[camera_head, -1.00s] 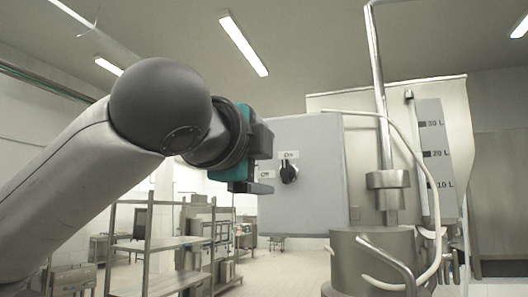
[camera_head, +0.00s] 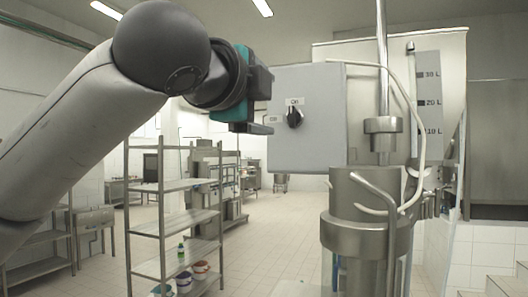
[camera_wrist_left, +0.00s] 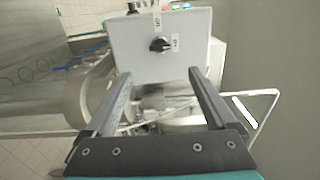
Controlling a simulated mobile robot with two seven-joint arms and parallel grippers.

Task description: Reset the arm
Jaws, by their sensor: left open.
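My left gripper (camera_head: 267,105) is open and empty, at the left edge of the grey control box (camera_head: 325,140) in the head view. A black rotary knob (camera_head: 295,117) sits on the box's face, with an "On" label above it and an "Off" label to its left. In the left wrist view, the two fingers of my left gripper (camera_wrist_left: 160,74) are spread wide. The box (camera_wrist_left: 188,62) and its knob (camera_wrist_left: 160,44) show beyond the fingers, apart from them. My right gripper is not in view.
The steel filler body (camera_head: 362,235) stands below and right of the box. Behind it is a tank (camera_head: 390,85) with a litre scale. A metal shelf rack (camera_head: 180,215) holding a bottle and tubs stands at the left. Open tiled floor lies between rack and filler.

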